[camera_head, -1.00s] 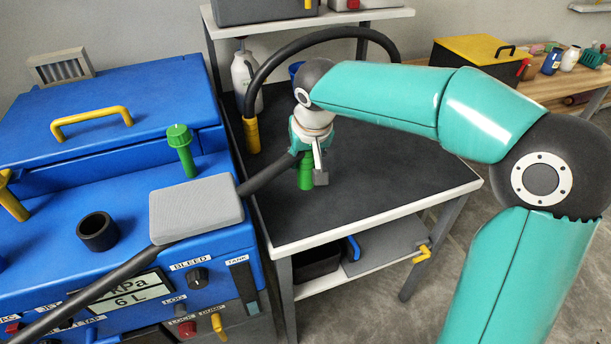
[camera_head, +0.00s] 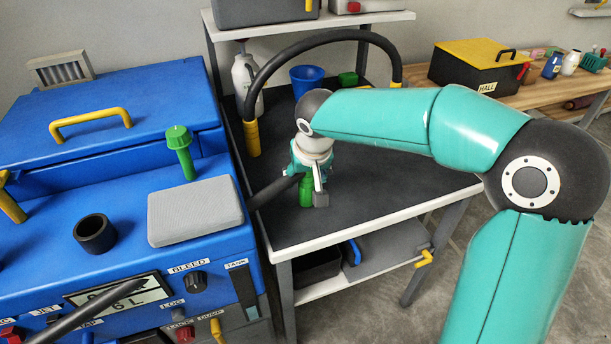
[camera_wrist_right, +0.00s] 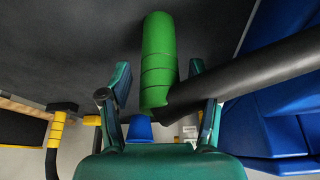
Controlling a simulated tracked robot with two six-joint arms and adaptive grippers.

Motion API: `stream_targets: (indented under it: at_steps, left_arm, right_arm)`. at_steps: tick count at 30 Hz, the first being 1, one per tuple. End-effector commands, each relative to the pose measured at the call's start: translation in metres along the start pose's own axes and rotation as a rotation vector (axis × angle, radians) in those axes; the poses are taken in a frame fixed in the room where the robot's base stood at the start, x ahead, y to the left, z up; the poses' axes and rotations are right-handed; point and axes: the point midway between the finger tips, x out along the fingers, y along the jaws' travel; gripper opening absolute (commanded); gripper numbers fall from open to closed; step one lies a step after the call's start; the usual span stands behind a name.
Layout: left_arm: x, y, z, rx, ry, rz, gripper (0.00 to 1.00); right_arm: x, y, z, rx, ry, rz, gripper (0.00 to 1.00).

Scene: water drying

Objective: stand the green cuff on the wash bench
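The green cuff (camera_head: 306,192) is upright on the dark top of the wash bench (camera_head: 390,200), near its left side. Its base appears to meet the surface. A black hose (camera_head: 272,190) runs from the cuff toward the blue machine. My right gripper (camera_head: 308,178) is around the cuff. In the right wrist view, the fingers of the right gripper (camera_wrist_right: 158,80) stand on either side of the cuff (camera_wrist_right: 158,60), with gaps showing on both sides. The hose (camera_wrist_right: 250,72) leaves the cuff there toward the right. My left gripper is not in view.
The blue machine (camera_head: 110,170) stands left of the bench, with a green-capped post (camera_head: 180,150) and a grey pad (camera_head: 195,212). A blue bucket (camera_head: 306,78) and white bottle (camera_head: 245,85) are at the bench's back. The bench's front right is clear.

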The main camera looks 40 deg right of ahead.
Motion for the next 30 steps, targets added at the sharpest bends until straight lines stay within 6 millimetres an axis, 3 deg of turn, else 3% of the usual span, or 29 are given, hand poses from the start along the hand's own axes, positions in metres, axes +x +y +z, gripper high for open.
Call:
stream_targets:
  at_steps: [11, 24, 30]
  left_arm:
    - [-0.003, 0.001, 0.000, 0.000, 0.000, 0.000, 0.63]
    - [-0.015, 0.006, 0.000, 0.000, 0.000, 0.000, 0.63]
    - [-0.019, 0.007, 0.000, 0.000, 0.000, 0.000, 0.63]
  right_arm:
    - [-0.007, -0.001, -0.002, 0.000, 0.002, -0.001, 0.63]
    - [-0.089, -0.001, -0.002, -0.001, 0.004, -0.002, 0.63]
    - [-0.115, -0.001, -0.002, -0.001, 0.002, -0.002, 0.63]
